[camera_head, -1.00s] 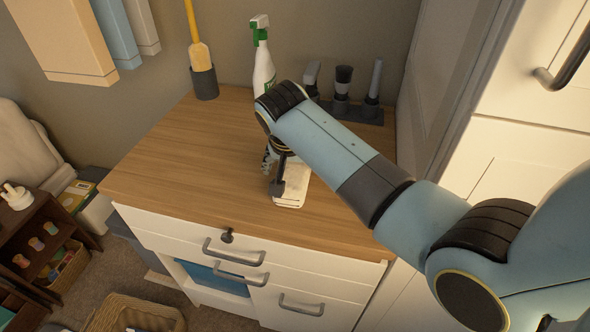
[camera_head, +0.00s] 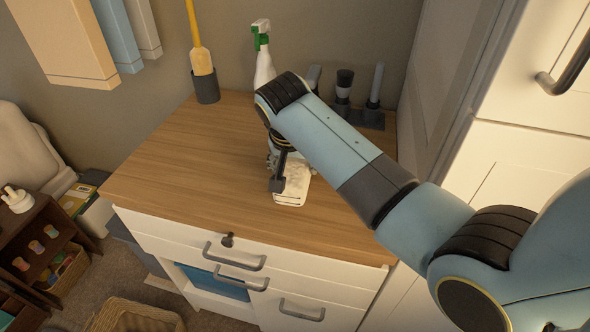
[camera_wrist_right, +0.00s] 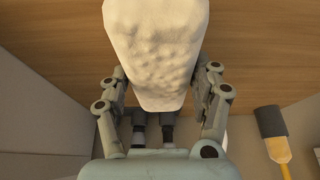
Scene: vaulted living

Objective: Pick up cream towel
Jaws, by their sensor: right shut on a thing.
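The cream towel (camera_head: 292,188) is a small pale folded cloth at the counter's middle right, partly hidden by my right arm and gripper. My right gripper (camera_head: 281,170) points down over it. In the right wrist view the towel (camera_wrist_right: 155,50) fills the space between the two fingers of the gripper (camera_wrist_right: 162,85), which are shut on its sides. The towel looks bunched there. I cannot tell whether it still touches the counter. My left gripper is not in view.
The wooden counter (camera_head: 185,165) is clear on its left. A spray bottle (camera_head: 264,68), a dark holder with upright tools (camera_head: 372,116) and a grey cup with a yellow-handled brush (camera_head: 206,86) stand at the back. A tall white cabinet (camera_head: 520,160) borders the right.

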